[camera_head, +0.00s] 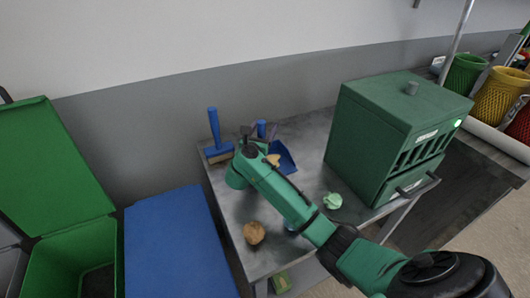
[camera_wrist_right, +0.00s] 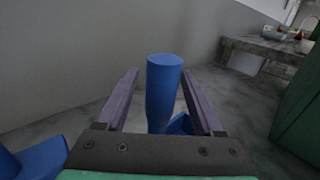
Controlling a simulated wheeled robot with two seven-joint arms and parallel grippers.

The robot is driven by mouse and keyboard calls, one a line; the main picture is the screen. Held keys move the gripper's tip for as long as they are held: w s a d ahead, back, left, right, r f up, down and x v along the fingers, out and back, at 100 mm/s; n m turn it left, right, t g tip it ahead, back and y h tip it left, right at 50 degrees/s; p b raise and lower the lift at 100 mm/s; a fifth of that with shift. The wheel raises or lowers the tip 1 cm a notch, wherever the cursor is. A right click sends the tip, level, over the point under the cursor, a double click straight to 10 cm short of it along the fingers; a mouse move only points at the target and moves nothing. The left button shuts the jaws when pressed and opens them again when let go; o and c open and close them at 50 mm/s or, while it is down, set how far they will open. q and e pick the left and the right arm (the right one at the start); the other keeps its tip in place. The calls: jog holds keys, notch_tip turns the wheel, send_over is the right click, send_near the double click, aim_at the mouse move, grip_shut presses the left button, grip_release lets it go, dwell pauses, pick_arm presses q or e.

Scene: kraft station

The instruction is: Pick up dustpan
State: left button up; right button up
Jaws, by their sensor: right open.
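The blue dustpan (camera_head: 285,159) is on the grey table near the wall, its handle (camera_head: 261,127) pointing up. My right gripper (camera_head: 253,132) is at the handle, and my right arm hides part of the dustpan. In the right wrist view the upright blue handle (camera_wrist_right: 163,92) stands between the two purple fingers of my open right gripper (camera_wrist_right: 160,84). A gap shows on each side of the handle. Part of the blue pan shows low behind it. My left gripper is in neither view.
A blue brush (camera_head: 213,130) stands left of my gripper. A brown round object (camera_head: 254,233) and a pale green crumpled piece (camera_head: 333,201) lie on the table (camera_head: 231,205). A green cabinet (camera_head: 385,135) stands at the right. A blue-topped box (camera_head: 175,250) is at the left.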

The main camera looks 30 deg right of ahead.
grip_shut()
jog(key=shift+a, duration=0.1)
dwell(1.2)
